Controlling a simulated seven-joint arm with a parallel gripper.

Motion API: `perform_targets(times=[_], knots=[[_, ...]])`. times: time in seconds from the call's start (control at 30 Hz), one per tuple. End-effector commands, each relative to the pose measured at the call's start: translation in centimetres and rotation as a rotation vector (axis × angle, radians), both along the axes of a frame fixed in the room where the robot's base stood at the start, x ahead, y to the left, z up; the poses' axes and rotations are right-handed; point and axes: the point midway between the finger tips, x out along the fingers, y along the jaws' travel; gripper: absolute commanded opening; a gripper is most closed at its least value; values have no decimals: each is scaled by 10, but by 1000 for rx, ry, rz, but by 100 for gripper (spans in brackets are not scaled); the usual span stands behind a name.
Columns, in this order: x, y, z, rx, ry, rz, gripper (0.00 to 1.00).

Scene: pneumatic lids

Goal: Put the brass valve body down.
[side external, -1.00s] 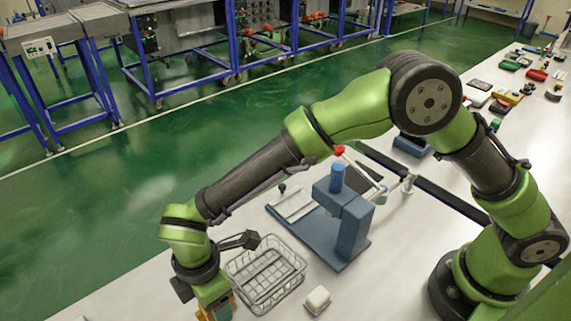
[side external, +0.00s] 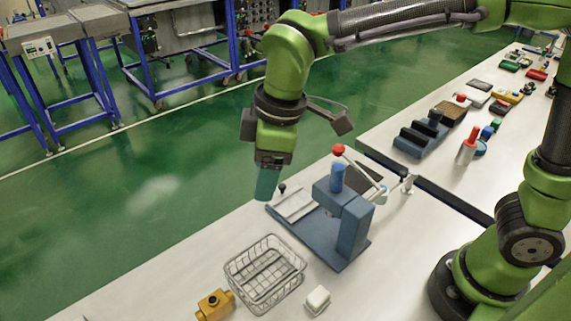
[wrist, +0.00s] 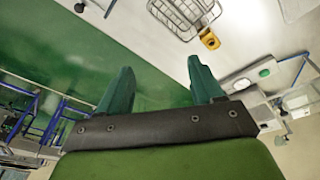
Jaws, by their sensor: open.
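The brass valve body (side external: 214,305) rests on the white table at the front, just left of the wire basket (side external: 265,273) and outside it. It also shows in the wrist view (wrist: 209,40) beside the basket's corner.
A blue press (side external: 350,225) with a red-knobbed lever stands right of the basket. A small white block (side external: 317,299) lies right of the basket. Several parts and a blue rack (side external: 421,137) are on the table beyond. The table's left part near the valve body is clear.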

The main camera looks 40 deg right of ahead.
Motion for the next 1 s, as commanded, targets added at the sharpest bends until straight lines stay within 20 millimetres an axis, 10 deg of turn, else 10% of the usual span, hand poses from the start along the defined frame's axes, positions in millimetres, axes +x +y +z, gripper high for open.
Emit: perform_targets(times=[0.2,0.4,1.0], knots=[[-34,-117,35,211,-104,-566,66],[-76,-179,33,417,-177,-979,66],[-98,-201,24,542,-209,-1186,66]])
